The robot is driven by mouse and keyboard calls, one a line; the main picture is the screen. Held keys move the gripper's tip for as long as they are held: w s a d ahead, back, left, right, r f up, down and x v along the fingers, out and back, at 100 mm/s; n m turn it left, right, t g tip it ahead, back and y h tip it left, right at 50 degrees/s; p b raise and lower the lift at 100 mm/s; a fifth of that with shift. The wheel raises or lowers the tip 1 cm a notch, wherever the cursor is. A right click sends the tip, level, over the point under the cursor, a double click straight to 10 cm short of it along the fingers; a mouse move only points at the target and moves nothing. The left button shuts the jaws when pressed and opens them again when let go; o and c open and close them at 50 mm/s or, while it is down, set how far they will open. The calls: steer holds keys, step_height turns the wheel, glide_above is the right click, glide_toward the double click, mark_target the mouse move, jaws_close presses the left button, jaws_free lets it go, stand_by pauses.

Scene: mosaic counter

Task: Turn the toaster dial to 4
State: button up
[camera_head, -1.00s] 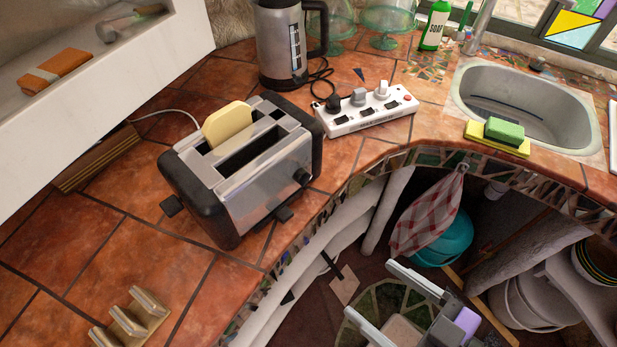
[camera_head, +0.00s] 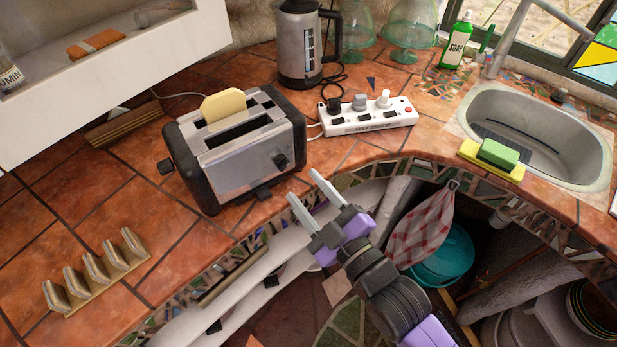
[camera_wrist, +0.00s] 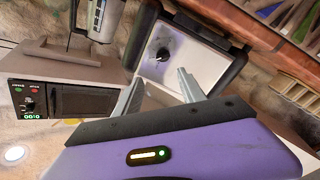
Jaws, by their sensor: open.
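The silver and black toaster (camera_head: 235,165) stands on the tiled counter with a bread slice (camera_head: 222,105) in one slot. Its black dial (camera_head: 281,160) is on the right part of the long metal side facing my gripper. The dial's numbers and setting are too small to read. My gripper (camera_head: 303,186) is open and empty, just off the counter edge, its fingers pointing toward the toaster and apart from it. In the wrist view, the toaster's metal side (camera_wrist: 196,68) and dial (camera_wrist: 161,54) show just beyond my open gripper (camera_wrist: 160,77).
A white power strip (camera_head: 365,120) and a kettle (camera_head: 300,45) stand behind and right of the toaster. A toast rack (camera_head: 98,270) is at the front left. The mosaic counter edge (camera_head: 345,178) curves beside my gripper.

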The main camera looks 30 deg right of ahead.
mark_target(285, 167)
steer(key=shift+n, duration=0.7)
steer(key=shift+w+f+p, duration=0.25)
steer(key=shift+w+p, duration=0.05)
steer(key=shift+w, duration=0.95)
steer(key=shift+w+f+p, duration=0.2)
steer(key=shift+w+p, duration=0.05)
steer(key=shift+w, duration=1)
steer(key=shift+w+f+p, duration=0.25)
steer(key=shift+w+p, duration=0.05)
steer(key=shift+w, duration=0.95)
jaws_close()
